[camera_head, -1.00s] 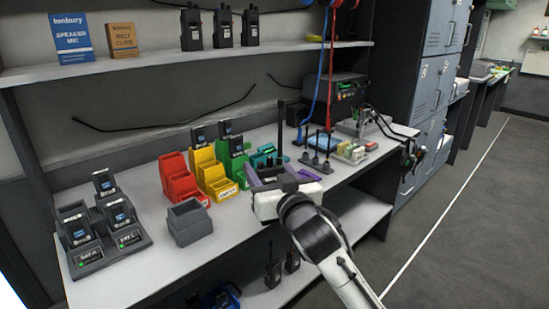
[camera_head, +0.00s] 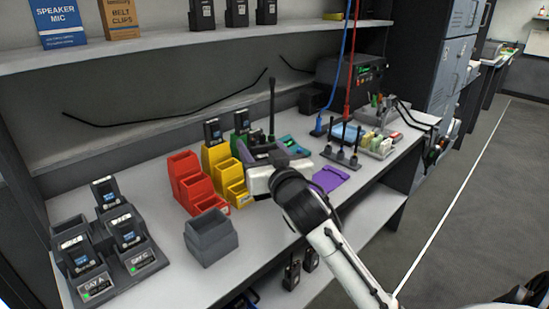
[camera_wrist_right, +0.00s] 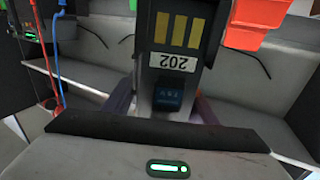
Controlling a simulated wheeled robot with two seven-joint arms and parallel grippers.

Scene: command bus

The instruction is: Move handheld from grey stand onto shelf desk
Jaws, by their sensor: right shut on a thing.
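My right gripper (camera_head: 268,157) is shut on a dark handheld radio in front of the green stand. In the head view, a tall black antenna above the gripper appears to be the handheld's (camera_head: 271,108); its body is mostly hidden. In the right wrist view the handheld (camera_wrist_right: 176,60) shows a "202" label and yellow bars between the purple-grey fingers. The small grey stand (camera_head: 211,243) is on the desk, left of the gripper, and looks empty. The desk top (camera_head: 255,222) is light grey. I cannot tell whether the handheld touches it. My left gripper is not in view.
Red (camera_head: 188,183), yellow (camera_head: 222,170) and green stands are close left of and behind my gripper. A charger dock (camera_head: 137,260) with several radios stands at left. A purple mat (camera_head: 329,179) and an antenna rack (camera_head: 342,155) lie right. An upper shelf (camera_head: 180,45) runs above.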

